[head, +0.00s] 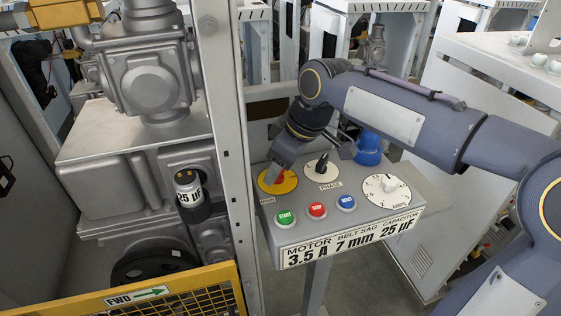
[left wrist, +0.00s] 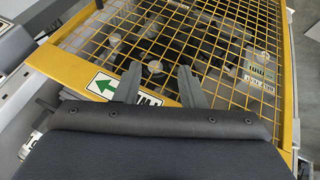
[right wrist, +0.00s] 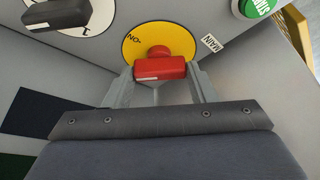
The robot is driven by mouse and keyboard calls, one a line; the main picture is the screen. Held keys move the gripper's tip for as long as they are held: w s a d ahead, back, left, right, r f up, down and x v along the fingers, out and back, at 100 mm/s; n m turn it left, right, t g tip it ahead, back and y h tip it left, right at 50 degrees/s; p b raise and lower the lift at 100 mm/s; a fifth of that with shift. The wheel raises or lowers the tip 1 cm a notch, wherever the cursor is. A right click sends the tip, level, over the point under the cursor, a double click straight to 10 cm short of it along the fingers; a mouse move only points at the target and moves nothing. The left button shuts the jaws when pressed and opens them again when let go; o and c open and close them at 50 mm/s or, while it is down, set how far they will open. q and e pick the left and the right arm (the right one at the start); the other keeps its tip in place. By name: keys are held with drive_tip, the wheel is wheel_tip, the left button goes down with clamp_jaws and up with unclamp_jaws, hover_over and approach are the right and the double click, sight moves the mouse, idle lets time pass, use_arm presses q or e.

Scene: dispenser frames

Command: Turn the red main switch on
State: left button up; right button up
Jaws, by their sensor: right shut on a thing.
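The red main switch (right wrist: 160,68) sits on a round yellow plate (right wrist: 178,38) on the grey control panel. In the right wrist view its bar handle lies across the picture, with an ON mark on the plate at upper left. My right gripper (head: 277,180) reaches down onto the switch, a finger at each end of the handle, and is shut on it. In the head view the fingers partly hide the switch (head: 281,177). My left gripper (left wrist: 158,78) is open and empty, above the yellow mesh guard (left wrist: 225,60). It does not show in the head view.
The panel (head: 375,210) also holds a black phase knob (head: 322,165), a white capacitor dial (head: 388,188), and green (head: 286,217), red (head: 318,210) and blue (head: 346,203) buttons. A blue object (head: 369,150) stands behind. A grey post (head: 228,130) rises left of the panel.

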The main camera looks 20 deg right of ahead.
drive_tip(key=m, duration=0.2)
drive_tip(key=m+t+h, duration=0.1)
drive_tip(key=m, duration=0.1)
drive_tip(key=shift+s+a+m+p, duration=0.1)
drive_tip(key=shift+a+m+p, duration=0.05)
drive_tip(key=shift+m+p, duration=0.2)
drive_tip(key=shift+a+m+t+h, duration=0.15)
drive_tip(key=shift+m+h, duration=0.4)
drive_tip(key=shift+m, duration=0.6)
drive_tip(key=shift+d+m+t+h, duration=0.15)
drive_tip(key=shift+m+h, duration=0.4)
drive_tip(key=shift+m, duration=0.55)
drive_tip(key=o, duration=1)
drive_tip(key=p+v, duration=0.1)
drive_tip(key=v, duration=0.6)
drive_tip(key=shift+s+a+r, duration=0.1)
drive_tip(key=shift+s+r, duration=0.05)
drive_tip(key=shift+r, duration=0.25)
